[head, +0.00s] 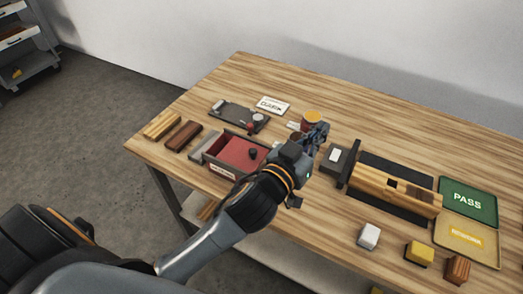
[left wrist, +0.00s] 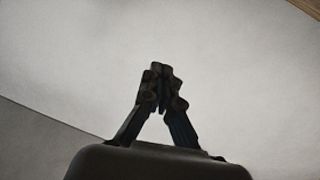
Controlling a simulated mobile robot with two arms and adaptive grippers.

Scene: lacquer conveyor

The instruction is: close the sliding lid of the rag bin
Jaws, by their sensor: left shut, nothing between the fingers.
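The rag bin (head: 222,171) is a low grey box with a pale label on its front, near the table's left front edge. A flat red panel with a small black knob (head: 253,153), apparently the sliding lid, shows in its top. My left arm hides the bin's right end, so I cannot tell how far the lid is open. My left gripper (head: 318,132) is right of the bin, apart from the knob, pointing toward the back wall. It also shows in the left wrist view (left wrist: 161,75), its fingers together and empty against the plain wall. My right gripper is out of view.
Wooden blocks (head: 183,135) lie left of the bin, a dark tray (head: 238,116) behind it. An amber-topped jar (head: 311,117) stands near my left gripper. To the right are a wooden piece on a dark strip (head: 393,189), a green PASS tray (head: 467,221) and small blocks.

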